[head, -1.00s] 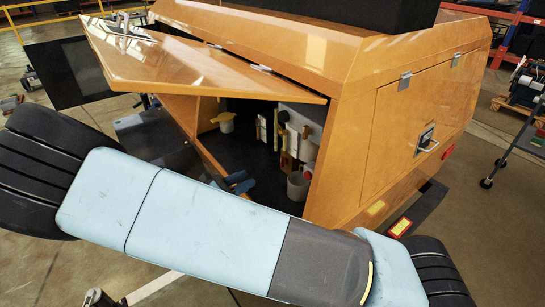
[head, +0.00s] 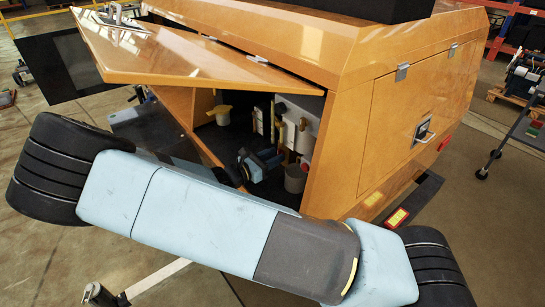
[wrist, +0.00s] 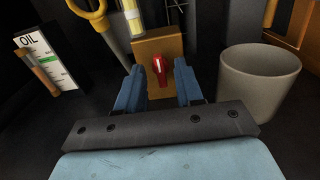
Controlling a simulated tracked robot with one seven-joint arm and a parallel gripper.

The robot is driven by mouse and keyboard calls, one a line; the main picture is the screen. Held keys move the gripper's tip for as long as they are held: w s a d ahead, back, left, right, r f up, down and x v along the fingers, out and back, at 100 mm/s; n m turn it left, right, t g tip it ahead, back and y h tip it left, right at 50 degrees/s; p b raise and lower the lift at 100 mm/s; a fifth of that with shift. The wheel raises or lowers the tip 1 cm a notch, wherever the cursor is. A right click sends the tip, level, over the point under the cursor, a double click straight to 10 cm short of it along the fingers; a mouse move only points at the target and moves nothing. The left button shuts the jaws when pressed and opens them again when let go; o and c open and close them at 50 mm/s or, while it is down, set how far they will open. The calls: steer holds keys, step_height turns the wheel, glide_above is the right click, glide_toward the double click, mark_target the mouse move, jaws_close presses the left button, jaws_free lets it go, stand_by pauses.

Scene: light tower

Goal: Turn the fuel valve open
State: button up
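The fuel valve has a small red handle (wrist: 158,70) on a tan block (wrist: 158,52), straight ahead in the wrist view. The handle stands roughly upright. My gripper (wrist: 160,82) is open, with one blue finger on each side of the red handle. I see gaps between the handle and both fingers; I cannot tell how deep it lies between them. In the head view my gripper (head: 268,160) is inside the open compartment of the orange machine (head: 340,150), and I cannot make out the red handle there.
A grey cup-like container (wrist: 260,82) stands close to the right finger. An oil gauge card (wrist: 45,55) is at the left, and a yellow ring handle (wrist: 88,12) at the upper left. The raised orange door (head: 180,55) hangs over the compartment opening.

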steer(key=shift+w+d, duration=0.1)
steer(key=shift+d, duration=0.05)
jaws_close()
stand_by(0.4)
